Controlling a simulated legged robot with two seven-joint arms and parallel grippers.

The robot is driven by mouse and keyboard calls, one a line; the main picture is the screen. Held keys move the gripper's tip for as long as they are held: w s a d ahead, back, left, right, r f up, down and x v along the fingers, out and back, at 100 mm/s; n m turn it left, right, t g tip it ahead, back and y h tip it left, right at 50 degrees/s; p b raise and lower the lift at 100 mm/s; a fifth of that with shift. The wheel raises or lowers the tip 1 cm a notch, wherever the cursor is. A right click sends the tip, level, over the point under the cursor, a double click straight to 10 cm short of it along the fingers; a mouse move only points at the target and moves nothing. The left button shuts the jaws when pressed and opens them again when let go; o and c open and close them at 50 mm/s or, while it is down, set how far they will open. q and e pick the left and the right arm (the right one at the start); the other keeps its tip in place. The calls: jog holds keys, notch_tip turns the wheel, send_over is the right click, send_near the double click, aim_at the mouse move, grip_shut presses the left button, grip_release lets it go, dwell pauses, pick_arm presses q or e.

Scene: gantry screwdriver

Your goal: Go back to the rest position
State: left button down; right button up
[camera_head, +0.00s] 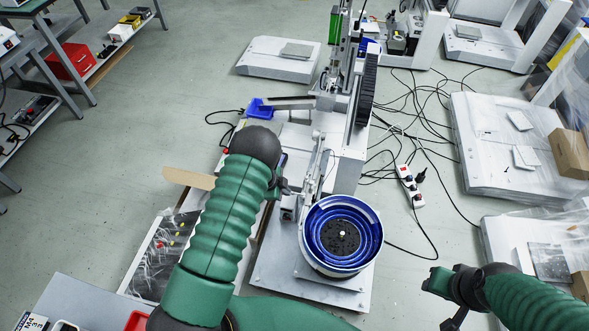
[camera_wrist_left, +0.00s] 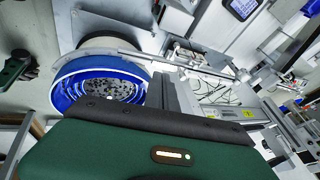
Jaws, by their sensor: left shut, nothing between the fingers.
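My left arm reaches up from the bottom of the head view, its green sleeve ending in a black joint. My left gripper (camera_head: 283,187) shows as a small dark part just right of that joint, mostly hidden by the arm. It is shut and empty, above the machine's white base and up-left of the blue bowl feeder (camera_head: 341,233). The bowl feeder also shows in the left wrist view (camera_wrist_left: 98,84), beyond my green housing. My right arm enters at the lower right, over the floor.
The gantry machine (camera_head: 345,150) stands upright beyond my left arm. A blue tray (camera_head: 260,108) is on its left. Cables and a white power strip (camera_head: 410,186) lie on the floor to the right. White platforms (camera_head: 510,145) line the right side. Open floor lies at left.

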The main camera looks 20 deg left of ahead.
pick_arm(q)
notch_tip(320, 180, up, 18)
jog(key=s+n+t+y, duration=0.2)
jog(key=n+y, duration=0.2)
jog(key=n, duration=0.4)
jog(key=s+d+r+n+g+h, duration=0.1)
jog(key=s+d+r+n+g, duration=0.25)
jog(key=s, duration=0.55)
jog(key=s+d+r+n, duration=0.2)
jog(key=s+d+r, duration=0.3)
jog(key=s, duration=0.5)
notch_tip(320, 180, up, 20)
jog(key=d+p, duration=0.1)
jog(key=p, duration=2)
jog(key=shift+s+r+p, duration=0.2)
jog(key=shift+s+p, duration=0.05)
jog(key=shift+p, duration=0.15)
